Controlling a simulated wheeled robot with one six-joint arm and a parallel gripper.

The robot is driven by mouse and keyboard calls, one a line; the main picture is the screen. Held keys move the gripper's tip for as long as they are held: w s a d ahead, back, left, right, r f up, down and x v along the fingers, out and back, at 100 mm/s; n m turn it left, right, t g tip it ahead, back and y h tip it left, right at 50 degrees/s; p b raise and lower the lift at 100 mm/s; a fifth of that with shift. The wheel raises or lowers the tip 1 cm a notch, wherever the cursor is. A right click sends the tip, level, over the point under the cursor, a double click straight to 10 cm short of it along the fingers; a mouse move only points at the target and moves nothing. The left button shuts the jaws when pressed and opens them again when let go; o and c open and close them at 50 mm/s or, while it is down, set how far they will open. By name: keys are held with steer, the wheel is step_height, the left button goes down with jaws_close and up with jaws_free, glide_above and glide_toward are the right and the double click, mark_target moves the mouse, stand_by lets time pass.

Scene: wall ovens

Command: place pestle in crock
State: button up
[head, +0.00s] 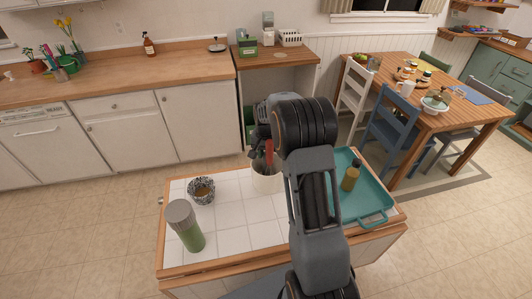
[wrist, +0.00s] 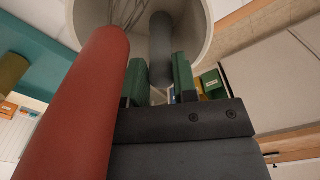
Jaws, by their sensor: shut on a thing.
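The cream crock (head: 267,183) stands on the white-tiled cart top, partly hidden behind my arm. In the wrist view its round mouth (wrist: 203,35) faces the camera. My gripper (wrist: 159,78) is shut on the dark grey pestle (wrist: 160,45), held between its two green fingers. The pestle's far end shows within the crock's mouth; whether it touches the bottom or wall I cannot tell. A red handle (wrist: 85,95) rises beside the gripper, with whisk wires (wrist: 125,12) inside the crock beyond it. The handle also shows in the head view (head: 268,150).
On the cart (head: 235,240) stand a speckled bowl (head: 202,196) and a green-grey canister (head: 186,228) at left. A teal tray (head: 374,208) with an amber bottle (head: 351,177) is at right. Tiles between bowl and crock are clear. A dining table with chairs stands behind right.

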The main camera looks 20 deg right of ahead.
steer(key=shift+f, duration=0.15)
steer(key=o, duration=0.9)
step_height(320, 180, up, 11)
steer(key=b, duration=0.1)
steer(key=s+a+r+n+t, duration=0.25)
steer(key=s+a+r, duration=0.35)
steer(key=s, duration=0.3)
steer(key=shift+s+a+f+n+t, duration=0.4)
steer(key=shift+s+a+n, duration=0.45)
steer(key=shift+s, duration=1.7)
steer(key=shift+s+a+f+n+t, duration=0.3)
steer(key=shift+s+a+f+n, duration=0.35)
steer(key=shift+s, duration=1.95)
steer(key=shift+s+a+f+n+t, duration=0.35)
steer(key=shift+s+a+n, duration=0.6)
steer(key=shift+s, duration=1.6)
steer(key=shift+d, duration=0.2)
